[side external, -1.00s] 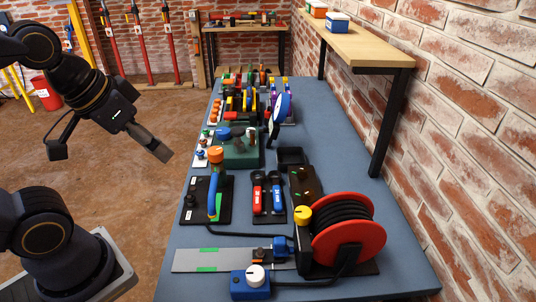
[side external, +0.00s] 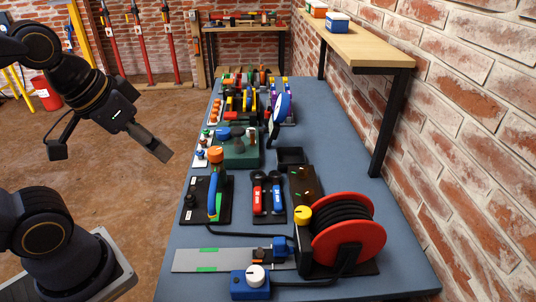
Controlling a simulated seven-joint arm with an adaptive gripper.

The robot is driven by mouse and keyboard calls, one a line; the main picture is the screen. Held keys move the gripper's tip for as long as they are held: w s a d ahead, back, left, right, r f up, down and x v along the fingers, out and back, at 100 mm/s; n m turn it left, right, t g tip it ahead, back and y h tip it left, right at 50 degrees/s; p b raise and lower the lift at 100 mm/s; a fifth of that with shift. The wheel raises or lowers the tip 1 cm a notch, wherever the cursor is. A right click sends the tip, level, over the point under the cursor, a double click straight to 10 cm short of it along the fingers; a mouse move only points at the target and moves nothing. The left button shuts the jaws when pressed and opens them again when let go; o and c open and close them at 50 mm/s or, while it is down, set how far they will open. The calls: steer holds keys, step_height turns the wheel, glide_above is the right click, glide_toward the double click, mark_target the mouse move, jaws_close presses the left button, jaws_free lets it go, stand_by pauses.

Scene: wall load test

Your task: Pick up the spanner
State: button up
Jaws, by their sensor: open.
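My gripper (side external: 157,149) hangs in the air over the floor, left of the blue-grey bench (side external: 345,212) and apart from everything on it. Its fingers point down and right. I see them nearly from the side, with nothing between them. I cannot pick out a spanner for certain. A red-handled tool (side external: 259,197) and a blue-handled tool (side external: 277,200), both with dark round heads, lie side by side on a black board in the middle of the bench. At this size I cannot tell whether either is a spanner.
A red cable reel (side external: 348,249) stands at the bench's near end, by a blue box with a white knob (side external: 250,282). An orange-topped, blue-handled tool (side external: 214,185) stands on a black plate. A green case (side external: 235,152) and cluttered tools lie beyond. A wooden shelf (side external: 352,42) overhangs the right side.

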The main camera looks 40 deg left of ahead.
steer(key=c, duration=0.3)
stand_by(0.4)
